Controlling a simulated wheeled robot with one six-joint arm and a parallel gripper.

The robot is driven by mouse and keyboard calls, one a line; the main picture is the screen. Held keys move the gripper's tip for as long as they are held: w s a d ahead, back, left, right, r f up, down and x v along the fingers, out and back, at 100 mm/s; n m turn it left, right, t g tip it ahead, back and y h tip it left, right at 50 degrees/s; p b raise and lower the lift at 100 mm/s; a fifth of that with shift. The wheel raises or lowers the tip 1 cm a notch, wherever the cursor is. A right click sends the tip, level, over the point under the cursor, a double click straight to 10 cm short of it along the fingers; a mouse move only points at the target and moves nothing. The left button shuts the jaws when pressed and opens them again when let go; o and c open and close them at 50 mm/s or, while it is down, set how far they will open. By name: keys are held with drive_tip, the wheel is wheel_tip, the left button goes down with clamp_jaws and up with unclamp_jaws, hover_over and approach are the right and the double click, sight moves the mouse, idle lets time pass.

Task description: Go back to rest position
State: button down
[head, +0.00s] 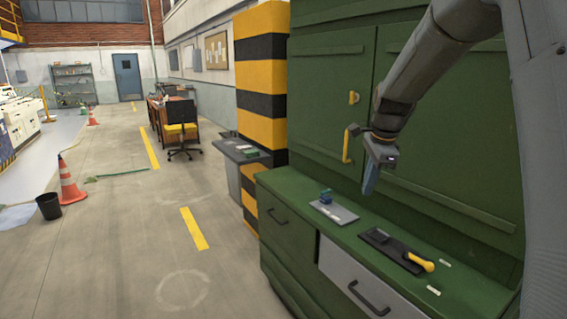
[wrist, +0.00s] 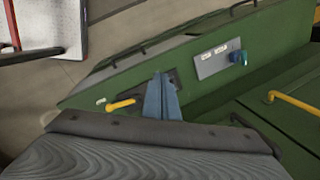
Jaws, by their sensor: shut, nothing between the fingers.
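My gripper (head: 371,180) hangs above the green cabinet's counter (head: 290,190) in the head view, in front of the green upper doors. Its blue fingers are together and empty. In the wrist view the shut fingers (wrist: 161,97) point out over the counter. They overlap a dark plate in that picture, and I cannot tell any contact there. The head view shows the gripper clear of the counter surface.
On the counter are a grey plate with a blue knob (head: 326,197) and a black plate with a yellow handle (head: 418,262). A yellow door handle (head: 348,144) is close to the gripper. A grey drawer (head: 352,285) is below. Open floor lies left, with a cone (head: 69,182) and bucket (head: 49,206).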

drive_tip(key=s+a+f+n, duration=0.1)
drive_tip(key=s+f+n, duration=0.3)
drive_tip(key=s, duration=0.6)
drive_tip(key=s+a+f+n+g, duration=0.1)
drive_tip(key=s+a+f+n, duration=0.1)
drive_tip(key=s+f+n, duration=0.2)
drive_tip(key=s+a+f+n, duration=0.1)
drive_tip(key=s+f+n, duration=0.3)
drive_tip(key=s+n, duration=0.5)
drive_tip(key=s, duration=0.6)
drive_tip(key=shift+s+a+f+n+h, duration=0.3)
drive_tip(key=shift+a, duration=0.05)
